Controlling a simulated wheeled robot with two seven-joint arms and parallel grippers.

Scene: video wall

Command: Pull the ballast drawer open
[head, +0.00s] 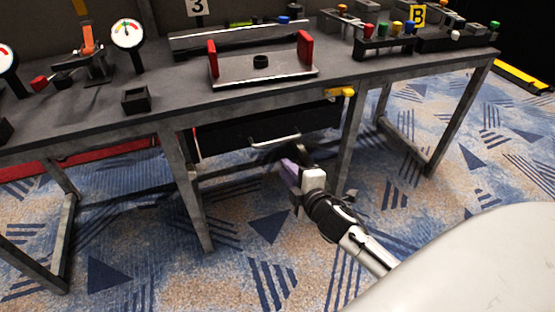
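The ballast drawer (235,134) is a dark box hung under the grey workbench. Its pale bar handle (275,141) runs along the lower front. My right gripper (287,157) is just below and right of the handle, its arm coming in from the lower right. The drawer looks flush under the bench top. My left gripper is not in view.
A yellow piece (341,91) sits under the bench edge, right of the drawer. A bench leg (350,140) stands close to my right gripper. A tray with red ends (265,78), gauges (127,33) and a small black box (136,99) are on top. Carpet in front is clear.

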